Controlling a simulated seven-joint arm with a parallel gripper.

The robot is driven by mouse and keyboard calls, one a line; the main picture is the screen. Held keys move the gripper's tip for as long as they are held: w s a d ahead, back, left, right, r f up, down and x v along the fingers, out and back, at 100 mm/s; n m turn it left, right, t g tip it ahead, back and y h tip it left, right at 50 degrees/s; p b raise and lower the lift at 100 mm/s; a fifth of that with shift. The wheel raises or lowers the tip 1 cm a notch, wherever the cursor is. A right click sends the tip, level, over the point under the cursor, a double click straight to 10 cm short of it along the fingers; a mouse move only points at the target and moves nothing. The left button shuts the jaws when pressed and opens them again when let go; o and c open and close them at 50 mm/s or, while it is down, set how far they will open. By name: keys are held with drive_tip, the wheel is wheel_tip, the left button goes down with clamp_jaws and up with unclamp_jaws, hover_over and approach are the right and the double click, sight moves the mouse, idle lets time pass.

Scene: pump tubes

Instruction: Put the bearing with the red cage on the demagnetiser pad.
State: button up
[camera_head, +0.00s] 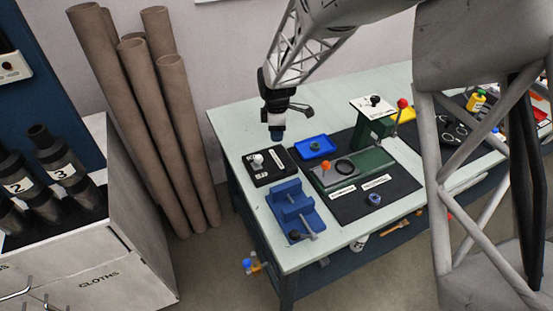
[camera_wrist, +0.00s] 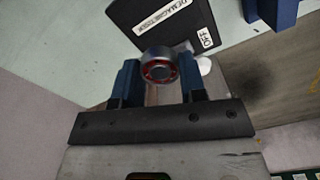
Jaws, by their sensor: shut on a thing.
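The bearing with the red cage (camera_wrist: 159,68) is a silver ring with a red inside. It sits between the two blue fingertips of my gripper (camera_wrist: 160,80), which is shut on it. The demagnetiser pad (camera_wrist: 150,28) is a black block with white labels, one reading OFF, seen beyond the bearing in the wrist view. In the head view the pad (camera_head: 283,176) lies at the table's left end with a white knob (camera_head: 257,159) on it. My gripper (camera_head: 277,136) points down above and behind the pad, apart from it. I cannot make out the bearing in the head view.
A blue tray (camera_head: 315,147) lies right of the pad, and a blue vise (camera_head: 291,204) stands in front. A green press (camera_head: 360,155) stands on a black mat (camera_head: 402,188), with a small blue ring part (camera_head: 375,199) at its front. Brown tubes (camera_head: 135,100) stand left of the table.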

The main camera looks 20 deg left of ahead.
drive_tip(key=shift+f, duration=0.15)
hover_over(276, 159)
drive_tip(key=shift+d+f, duration=0.1)
drive_tip(key=shift+f, duration=2.85)
drive_tip(key=shift+f, duration=1.9)
drive_tip(key=shift+f, duration=0.25)
drive_tip(key=o, duration=0.9)
drive_tip(key=shift+o, duration=0.2)
drive_tip(key=shift+r, duration=0.15)
wheel_tip(276, 159, up, 12)
drive_tip(key=shift+r, duration=0.1)
